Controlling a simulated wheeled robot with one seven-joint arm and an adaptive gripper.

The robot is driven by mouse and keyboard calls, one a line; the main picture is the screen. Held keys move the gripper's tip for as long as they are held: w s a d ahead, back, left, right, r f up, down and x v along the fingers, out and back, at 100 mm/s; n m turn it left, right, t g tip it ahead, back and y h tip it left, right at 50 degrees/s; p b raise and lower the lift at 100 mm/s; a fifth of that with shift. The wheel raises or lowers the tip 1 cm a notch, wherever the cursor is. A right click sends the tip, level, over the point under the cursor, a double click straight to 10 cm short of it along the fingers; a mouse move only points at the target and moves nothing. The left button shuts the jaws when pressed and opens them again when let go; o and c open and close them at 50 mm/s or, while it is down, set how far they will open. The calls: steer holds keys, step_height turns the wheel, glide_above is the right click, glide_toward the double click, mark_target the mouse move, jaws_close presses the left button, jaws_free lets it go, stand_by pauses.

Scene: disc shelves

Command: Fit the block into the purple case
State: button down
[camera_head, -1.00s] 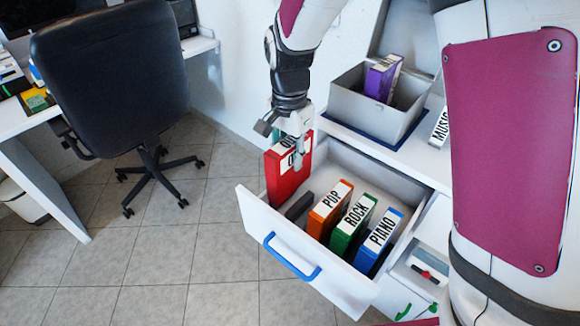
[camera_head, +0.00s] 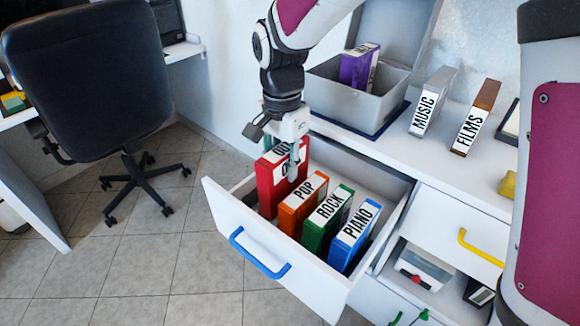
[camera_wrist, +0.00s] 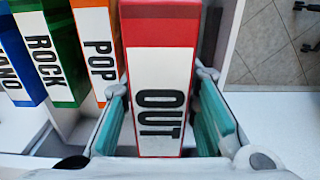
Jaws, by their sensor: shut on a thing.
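My gripper (camera_head: 296,158) is shut on a red case (camera_head: 266,193) with a white label reading OUT. The red case stands upright at the left end of the open drawer, beside the orange POP case. In the wrist view the red case (camera_wrist: 160,75) lies between my gripper's teal finger pads (camera_wrist: 161,125). The purple case (camera_head: 355,67) stands upright, slightly tilted, in the open grey box on the counter, away from my gripper. I cannot make out the block in the current views.
Orange POP (camera_head: 302,203), green ROCK (camera_head: 327,218) and blue PIANO (camera_head: 354,237) cases stand in the white drawer (camera_head: 265,268). MUSIC (camera_head: 428,103) and FILMS (camera_head: 474,120) cases are on the counter right of the grey box (camera_head: 362,99). An office chair (camera_head: 88,85) is at left.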

mark_target(283, 149)
steer(key=shift+f+b, duration=0.75)
steer(key=shift+f, duration=2.15)
steer(key=shift+f, duration=0.15)
steer(key=c, duration=1.5)
jaws_free()
steer(key=shift+c, duration=0.2)
step_height(283, 149, up, 12)
steer(key=p, duration=0.3)
steer(key=shift+p, duration=0.3)
steer(key=shift+r, duration=0.2)
